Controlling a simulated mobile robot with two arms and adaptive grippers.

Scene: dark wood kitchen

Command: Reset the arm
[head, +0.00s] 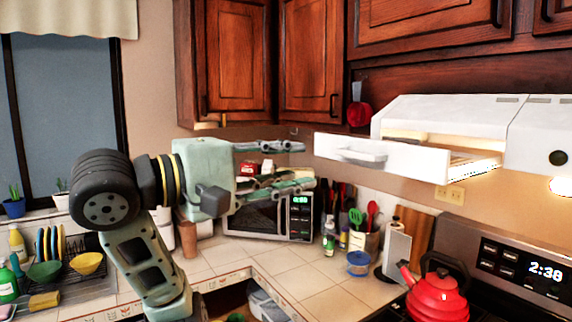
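My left gripper (305,166) is raised above the counter, in front of the microwave and below the wall cabinets. Its fingers are spread apart and point to the right, with nothing visible held between them. Their tips are close to the left end of a white panel (385,158) that juts out at the range hood; I cannot tell whether they touch. My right gripper is not in view.
A microwave (268,217) stands on the tiled counter (310,272). A red kettle (437,298) is on the stove at right. A dish rack (75,268) with bowls and plates is at left. An open space with containers (268,303) shows below the counter.

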